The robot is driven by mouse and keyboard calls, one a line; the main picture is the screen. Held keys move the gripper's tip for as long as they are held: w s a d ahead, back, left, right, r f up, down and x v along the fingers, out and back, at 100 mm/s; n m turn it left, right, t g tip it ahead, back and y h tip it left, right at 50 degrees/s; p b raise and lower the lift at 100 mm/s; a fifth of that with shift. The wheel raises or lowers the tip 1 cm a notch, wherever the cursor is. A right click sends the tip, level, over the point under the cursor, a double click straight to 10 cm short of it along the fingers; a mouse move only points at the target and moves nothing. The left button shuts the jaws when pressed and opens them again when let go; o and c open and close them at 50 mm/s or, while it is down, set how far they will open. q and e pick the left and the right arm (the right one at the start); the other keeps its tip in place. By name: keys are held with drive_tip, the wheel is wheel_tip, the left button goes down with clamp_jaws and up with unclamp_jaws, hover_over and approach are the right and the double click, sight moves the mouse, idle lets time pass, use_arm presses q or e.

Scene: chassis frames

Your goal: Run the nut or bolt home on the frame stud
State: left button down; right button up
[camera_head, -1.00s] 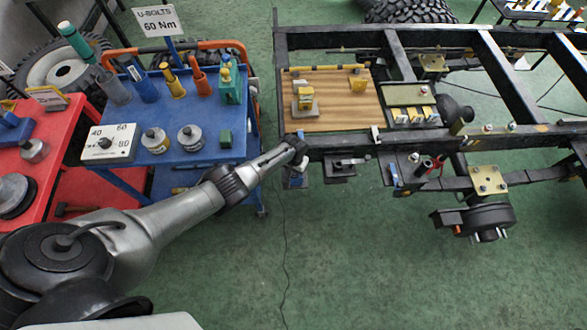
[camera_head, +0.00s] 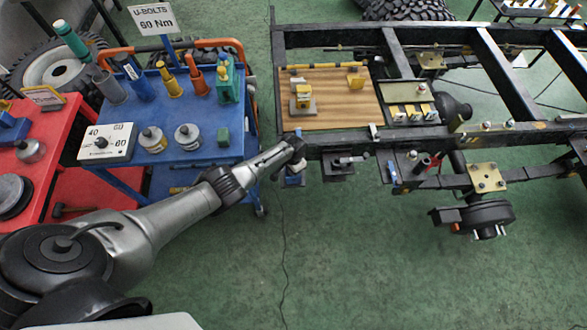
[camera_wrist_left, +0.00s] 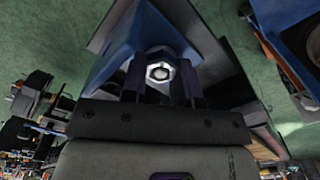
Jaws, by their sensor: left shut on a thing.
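My left gripper (camera_head: 296,147) is at the near left corner of the dark chassis frame (camera_head: 345,140), just above a blue part (camera_head: 292,168). In the left wrist view a bright hex nut or bolt head (camera_wrist_left: 160,71) with a round centre sits between the two dark fingers (camera_wrist_left: 160,85) of this gripper, which is shut on it. A blue surface (camera_wrist_left: 115,50) lies behind it. The stud thread and the seating face cannot be made out. My right gripper is not in view.
A wooden board (camera_head: 335,110) with yellow parts lies on the frame. A brake drum (camera_head: 478,217) hangs at right. The green floor in front is clear.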

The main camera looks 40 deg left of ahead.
use_arm(q)
drive_tip(key=shift+s+a+m, duration=0.1)
drive_tip(key=shift+a+m, duration=0.2)
drive_tip(key=shift+m, duration=0.2)
drive_tip(key=shift+f+m, duration=0.1)
drive_tip(key=shift+m, duration=0.4)
drive_tip(key=m, duration=0.3)
drive_tip(key=shift+m+b, duration=0.3)
drive_tip(key=shift+b, duration=0.05)
drive_tip(key=shift+m, duration=0.6)
drive_tip(key=m, duration=0.3)
drive_tip(key=shift+b, duration=0.35)
drive_tip(key=m, duration=0.2)
drive_tip(key=shift+s+d+m, duration=0.1)
drive_tip(key=shift+m, duration=0.3)
